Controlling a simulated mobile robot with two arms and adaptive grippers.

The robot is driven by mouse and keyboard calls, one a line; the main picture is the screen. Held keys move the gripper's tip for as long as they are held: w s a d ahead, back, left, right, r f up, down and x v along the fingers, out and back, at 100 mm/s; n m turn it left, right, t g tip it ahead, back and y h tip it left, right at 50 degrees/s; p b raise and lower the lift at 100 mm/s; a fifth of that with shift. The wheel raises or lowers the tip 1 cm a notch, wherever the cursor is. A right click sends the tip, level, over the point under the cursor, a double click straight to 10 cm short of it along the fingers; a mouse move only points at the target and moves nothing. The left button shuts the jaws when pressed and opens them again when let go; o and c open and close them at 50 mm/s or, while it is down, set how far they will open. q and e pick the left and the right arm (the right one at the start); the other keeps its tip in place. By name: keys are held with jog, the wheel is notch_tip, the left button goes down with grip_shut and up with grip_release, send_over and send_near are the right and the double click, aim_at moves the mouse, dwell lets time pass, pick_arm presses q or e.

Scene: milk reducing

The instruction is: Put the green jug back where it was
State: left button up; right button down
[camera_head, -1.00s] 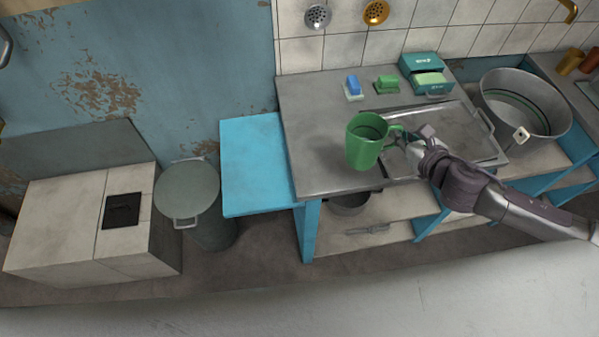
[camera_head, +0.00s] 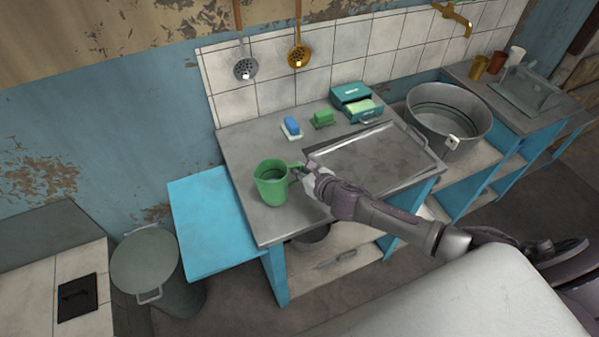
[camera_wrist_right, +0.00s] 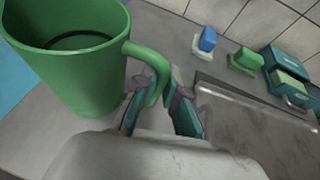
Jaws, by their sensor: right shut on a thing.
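The green jug (camera_head: 271,184) is upright at the left part of the grey metal counter (camera_head: 235,150), left of the metal tray. I cannot tell whether its base touches the counter. My right gripper (camera_head: 303,170) is at the jug's right side, at its handle. In the right wrist view the jug (camera_wrist_right: 85,75) fills the upper left, and the gripper's fingers (camera_wrist_right: 160,112) are on both sides of the handle, shut on it. Dark contents or shadow show inside the jug. My left gripper is not in view.
A metal tray (camera_head: 385,152) lies right of the jug. Blue (camera_head: 291,126) and green (camera_head: 323,118) sponges and a teal box (camera_head: 352,98) stand behind it. A lower blue shelf (camera_head: 205,225) on the left is clear. A large metal basin (camera_head: 450,105) is at the right.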

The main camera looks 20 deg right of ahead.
jog(key=shift+f, duration=0.7)
jog(key=shift+f, duration=0.2)
jog(key=c, duration=1.2)
grip_release()
jog(key=shift+c, duration=0.2)
